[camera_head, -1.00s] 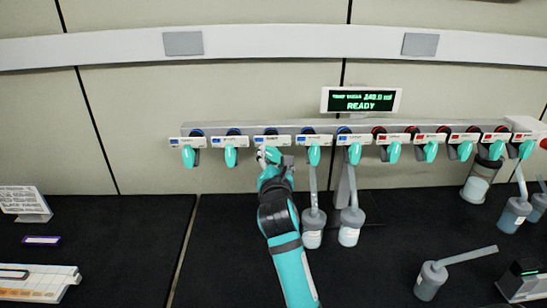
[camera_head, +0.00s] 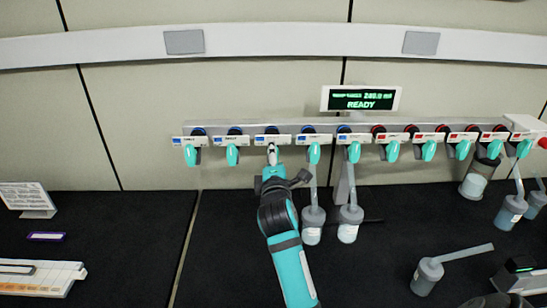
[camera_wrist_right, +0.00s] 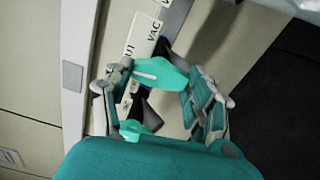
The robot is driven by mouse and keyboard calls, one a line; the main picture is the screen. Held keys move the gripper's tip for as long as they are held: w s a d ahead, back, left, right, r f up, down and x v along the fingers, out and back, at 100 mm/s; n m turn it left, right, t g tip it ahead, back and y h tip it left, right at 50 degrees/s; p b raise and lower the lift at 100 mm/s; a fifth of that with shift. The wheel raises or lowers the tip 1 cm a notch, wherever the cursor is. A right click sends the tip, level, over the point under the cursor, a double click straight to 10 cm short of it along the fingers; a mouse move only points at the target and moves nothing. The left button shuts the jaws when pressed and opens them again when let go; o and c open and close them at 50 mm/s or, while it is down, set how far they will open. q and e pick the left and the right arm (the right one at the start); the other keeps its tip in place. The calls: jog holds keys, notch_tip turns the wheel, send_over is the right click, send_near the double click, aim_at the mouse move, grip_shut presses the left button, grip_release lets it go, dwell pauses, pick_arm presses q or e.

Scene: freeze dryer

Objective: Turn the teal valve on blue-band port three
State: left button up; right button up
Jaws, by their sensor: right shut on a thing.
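The blue-band ports are on the left half of a manifold rail (camera_head: 222,127), each with a label plate and a teal valve. Port three (camera_head: 272,139) is third from the left. My right gripper (camera_head: 273,162) is at its valve and covers most of it in the head view. In the right wrist view a teal valve handle (camera_wrist_right: 160,75) with a pale stripe lies between the fingers of my right gripper (camera_wrist_right: 158,95), which is shut on it. The neighbouring blue-band valves (camera_head: 232,155) hang down. My left gripper is not in view.
Red-band ports (camera_head: 428,139) continue to the right. Grey-capped flasks (camera_head: 313,225) hang below ports four and five (camera_head: 349,222), close to my right arm. A display (camera_head: 361,100) above reads READY.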

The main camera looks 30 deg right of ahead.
jog(key=shift+m, duration=0.7)
jog(key=o, duration=1.2)
jog(key=v, duration=0.7)
jog(key=shift+s+a, duration=0.15)
jog(key=shift+s, duration=0.15)
